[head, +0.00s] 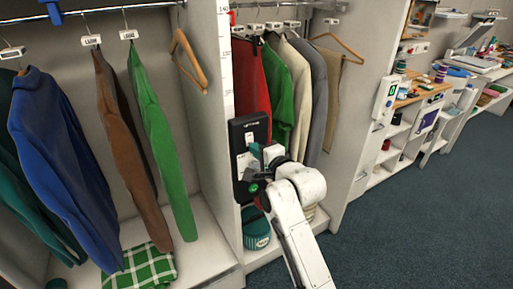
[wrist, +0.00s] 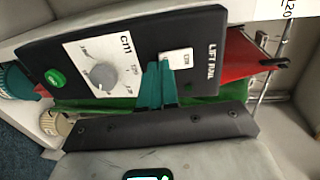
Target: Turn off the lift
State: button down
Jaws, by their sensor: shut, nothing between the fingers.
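The lift's control panel, a black upright box labelled "LIFT RAIL" (head: 237,137), hangs on the wardrobe divider in the head view. In the wrist view the panel (wrist: 142,36) lies sideways. It carries a round grey knob (wrist: 102,76) on a white "cm" scale, a green button (wrist: 55,78) and a small white plate with tiny markings (wrist: 183,58). My gripper (wrist: 159,66), with teal fingers, is shut and empty.
Garments hang on both sides of the divider, including a green one (head: 281,92) behind the panel at right. A teal basket (head: 256,236) stands below the panel. Shelves with many small items (head: 425,90) run along the right wall. The carpet (head: 420,220) at the right is clear.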

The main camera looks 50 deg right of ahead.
jog(key=shift+w, duration=0.25)
jog(key=shift+f, duration=0.15)
